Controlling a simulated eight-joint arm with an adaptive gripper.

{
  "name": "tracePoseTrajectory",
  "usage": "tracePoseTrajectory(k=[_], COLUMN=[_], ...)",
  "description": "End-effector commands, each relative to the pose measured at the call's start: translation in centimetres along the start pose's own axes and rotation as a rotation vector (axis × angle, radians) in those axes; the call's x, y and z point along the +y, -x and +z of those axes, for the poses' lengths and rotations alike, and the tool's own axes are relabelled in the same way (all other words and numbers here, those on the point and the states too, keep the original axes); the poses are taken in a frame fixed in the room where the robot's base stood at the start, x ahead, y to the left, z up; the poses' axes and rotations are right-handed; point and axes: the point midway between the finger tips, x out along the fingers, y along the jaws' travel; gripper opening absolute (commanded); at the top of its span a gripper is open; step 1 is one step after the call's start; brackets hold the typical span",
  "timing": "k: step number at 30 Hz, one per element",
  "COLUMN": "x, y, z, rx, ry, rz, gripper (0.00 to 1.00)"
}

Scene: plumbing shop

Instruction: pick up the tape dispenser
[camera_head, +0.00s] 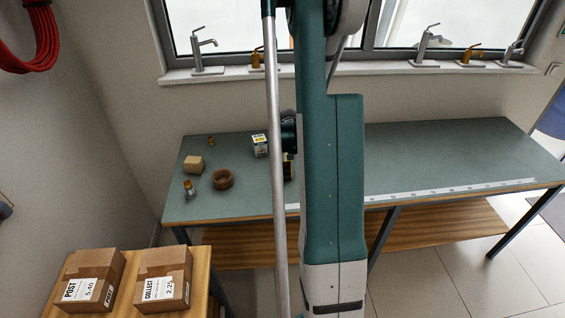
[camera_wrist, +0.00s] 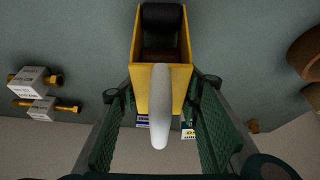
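The tape dispenser (camera_wrist: 140,72), yellow with a black inside and a pale grey rounded handle-like part, fills the upper middle of the wrist view. My gripper (camera_wrist: 160,92) has its two green fingers apart, one on each side of the dispenser's near end. Narrow gaps seem to show between the fingertips and its sides, and contact is not clear. In the head view my arm hides most of this spot. Only a small dark and yellow patch, which seems to be the dispenser (camera_head: 288,168), shows at the arm's left edge.
The grey-green workbench (camera_head: 440,165) is bare to the right except for a ruler strip (camera_head: 450,190). White boxes with brass bolts (camera_wrist: 40,80) lie nearby.

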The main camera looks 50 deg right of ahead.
Motion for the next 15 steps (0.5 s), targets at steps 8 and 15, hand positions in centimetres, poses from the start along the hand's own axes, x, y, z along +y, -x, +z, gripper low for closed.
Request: tracePoseTrajectory(k=[8, 15], x=[0.02, 0.01], y=[0.02, 0.42], z=[-0.02, -0.16], rx=[0.000, 0.000], ry=[0.000, 0.000], rz=[0.000, 0.000], gripper=[0.15, 0.15])
